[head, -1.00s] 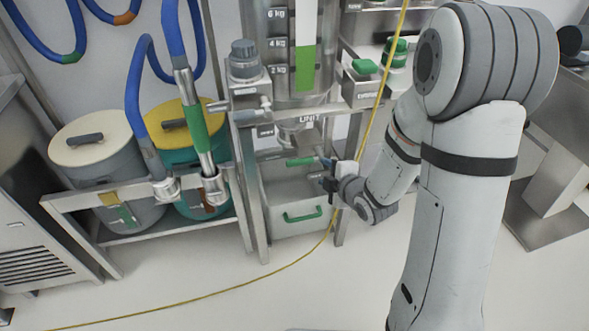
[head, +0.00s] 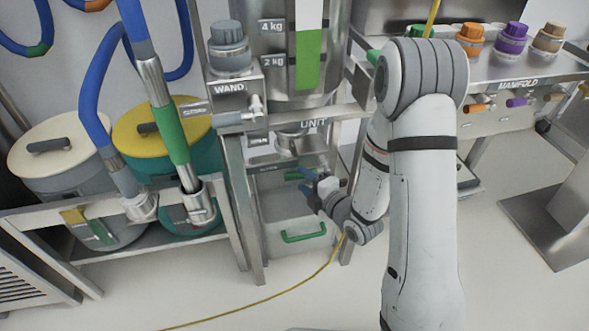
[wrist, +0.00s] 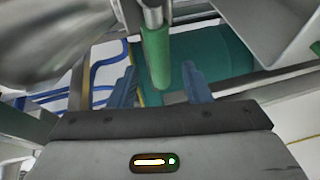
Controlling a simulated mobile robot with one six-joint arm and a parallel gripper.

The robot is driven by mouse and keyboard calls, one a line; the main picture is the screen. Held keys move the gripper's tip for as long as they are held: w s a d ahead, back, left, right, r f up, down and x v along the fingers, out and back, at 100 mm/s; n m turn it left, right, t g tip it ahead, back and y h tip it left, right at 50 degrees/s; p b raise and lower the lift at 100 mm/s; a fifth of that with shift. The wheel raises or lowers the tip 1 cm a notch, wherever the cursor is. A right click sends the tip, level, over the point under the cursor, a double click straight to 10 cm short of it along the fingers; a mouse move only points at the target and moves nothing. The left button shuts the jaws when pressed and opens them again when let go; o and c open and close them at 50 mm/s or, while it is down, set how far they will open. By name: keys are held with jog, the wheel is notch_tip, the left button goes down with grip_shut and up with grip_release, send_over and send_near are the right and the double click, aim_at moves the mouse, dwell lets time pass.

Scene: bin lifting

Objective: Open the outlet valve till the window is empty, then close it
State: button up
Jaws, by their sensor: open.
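The window (head: 308,60) on the steel hopper shows a green fill reaching up to about the 4 kg mark. The outlet valve's green handle (head: 293,176) is below the hopper, partly hidden by my gripper in the head view. My gripper (head: 308,181) is open at the handle. In the wrist view the green handle (wrist: 157,55) hangs between the two blue fingers of my gripper (wrist: 160,85), with gaps on both sides. Its lower end reaches into the space between the fingers. I see no contact.
A grey drawer-like bin (head: 297,222) with a green pull sits below the outlet. Steel frame posts (head: 237,200) stand close by. A wand (head: 170,125) with a blue hose is left, before lidded drums (head: 60,155). A yellow cable (head: 285,290) crosses the open floor.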

aim_at(293, 173)
jog(key=x, duration=0.5)
jog(key=shift+w+a+f+b, duration=0.1)
jog(key=shift+w+a+b, duration=0.15)
jog(key=shift+w+b, duration=0.05)
jog(key=shift+c, duration=0.4)
grip_shut()
